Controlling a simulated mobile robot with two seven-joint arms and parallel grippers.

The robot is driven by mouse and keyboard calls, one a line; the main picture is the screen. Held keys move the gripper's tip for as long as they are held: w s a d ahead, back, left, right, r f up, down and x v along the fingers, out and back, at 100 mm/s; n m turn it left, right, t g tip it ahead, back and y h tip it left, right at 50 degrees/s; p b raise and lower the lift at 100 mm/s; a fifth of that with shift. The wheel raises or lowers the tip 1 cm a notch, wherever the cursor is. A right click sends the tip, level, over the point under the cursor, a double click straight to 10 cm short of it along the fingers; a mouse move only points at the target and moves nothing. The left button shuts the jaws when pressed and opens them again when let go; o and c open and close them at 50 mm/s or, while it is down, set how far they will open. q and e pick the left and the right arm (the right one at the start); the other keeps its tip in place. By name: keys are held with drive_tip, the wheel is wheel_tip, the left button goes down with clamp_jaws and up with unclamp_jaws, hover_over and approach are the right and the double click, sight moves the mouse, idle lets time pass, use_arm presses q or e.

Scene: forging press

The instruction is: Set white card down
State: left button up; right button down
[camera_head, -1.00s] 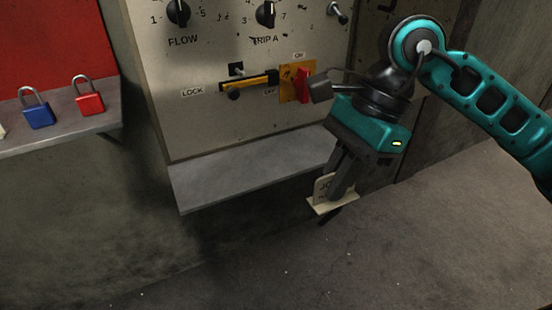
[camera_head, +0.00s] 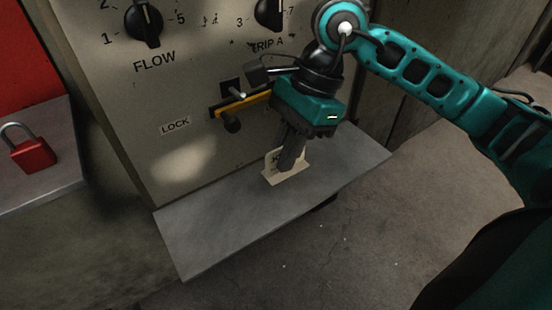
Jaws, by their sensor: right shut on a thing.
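My right gripper (camera_head: 284,165) points down in front of the panel, with its fingers shut on a white card (camera_head: 294,178). The card is cream-white with dark lettering, partly hidden by the fingers, and has a flat foot at its bottom. It is upright over the middle of the grey shelf (camera_head: 205,230) below the panel. I cannot tell whether its foot touches the shelf. My left gripper is not in view.
The panel has a FLOW knob (camera_head: 144,27), another knob (camera_head: 270,14) and a yellow lock bar (camera_head: 243,104) behind my gripper. A red padlock (camera_head: 33,153) sits on a side shelf (camera_head: 58,190) at left. The grey shelf's left part is clear.

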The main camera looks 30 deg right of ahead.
sight(287, 174)
drive_tip(key=shift+s+f, duration=0.25)
drive_tip(key=shift+s, duration=0.1)
drive_tip(key=shift+f+b, duration=0.3)
drive_tip(key=shift+f, duration=0.05)
wheel_tip(287, 174, down, 3)
drive_tip(key=shift+f+b, duration=0.1)
drive_tip(key=shift+b, duration=0.8)
drive_tip(key=shift+f, duration=0.3)
drive_tip(key=shift+w+f, duration=0.15)
drive_tip(key=shift+w, duration=0.2)
drive_tip(key=shift+s+f, duration=0.1)
drive_tip(key=c, duration=1.3)
unclamp_jaws()
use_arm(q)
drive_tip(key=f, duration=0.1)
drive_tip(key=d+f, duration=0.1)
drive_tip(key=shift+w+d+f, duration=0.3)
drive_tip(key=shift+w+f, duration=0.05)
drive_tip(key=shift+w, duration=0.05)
use_arm(e)
drive_tip(key=shift+o, duration=0.2)
